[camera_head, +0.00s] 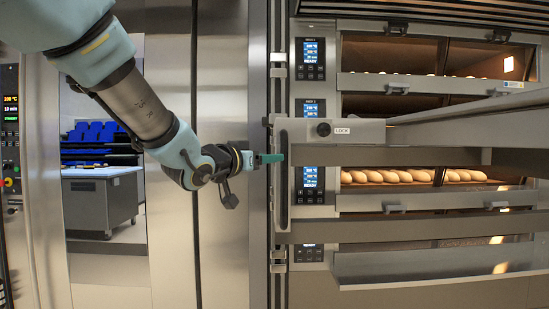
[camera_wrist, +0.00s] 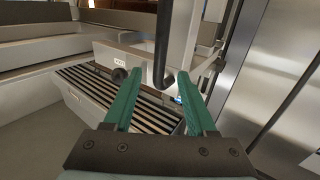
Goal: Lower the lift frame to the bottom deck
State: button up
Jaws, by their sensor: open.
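The lift frame (camera_head: 420,133) is a grey metal frame across the deck oven front, level with the gap between the second deck and the loaf-filled deck below it. Its left end carries a round dark lock knob (camera_head: 323,129) beside a LOCK label and an upright dark handle (camera_head: 283,170). My gripper (camera_head: 272,158) is open, its green fingers pointing right at the handle. In the wrist view the handle (camera_wrist: 163,45) appears between the two fingertips (camera_wrist: 159,76); I cannot tell whether they touch it. The bottom deck (camera_head: 440,254) is low at the right, partly hidden by a metal ledge.
Loaves (camera_head: 410,176) lie in the deck behind the frame, and more show in the top deck (camera_head: 440,75). Control panels (camera_head: 310,185) line the oven's left side. A steel cabinet (camera_head: 225,150) stands behind my arm. A grey worktable (camera_head: 100,200) stands far left.

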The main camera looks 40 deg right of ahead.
jog(key=p+x, duration=0.2)
jog(key=x, duration=0.6)
jog(key=shift+d, duration=0.35)
jog(key=shift+w, duration=0.15)
jog(key=shift+c, duration=0.3)
grip_shut()
jog(key=shift+f, duration=0.1)
dwell(0.4)
